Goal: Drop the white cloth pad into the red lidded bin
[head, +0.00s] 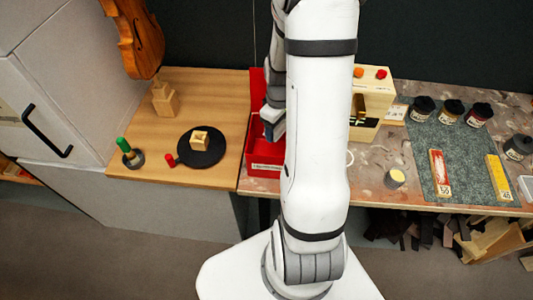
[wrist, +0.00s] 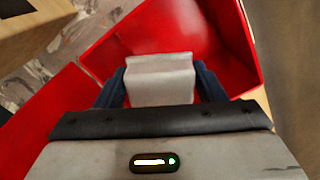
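The white cloth pad (wrist: 160,80) is between the two dark blue fingers of my gripper (wrist: 160,88), which press on its sides in the wrist view. The red bin (wrist: 205,30) is open beyond the pad, and its red inner walls show around it. In the head view, the red bin (head: 265,155) stands on the bench, partly hidden by my arm. My gripper (head: 272,128) is over it there; the pad cannot be made out in that view.
A wooden box (head: 378,88) stands just right of the bin. A round black disc (head: 202,148) with a wooden block lies to the left. Several dark jars (head: 452,108) stand on a grey mat (head: 415,160) at the right. A violin (head: 135,40) hangs at upper left.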

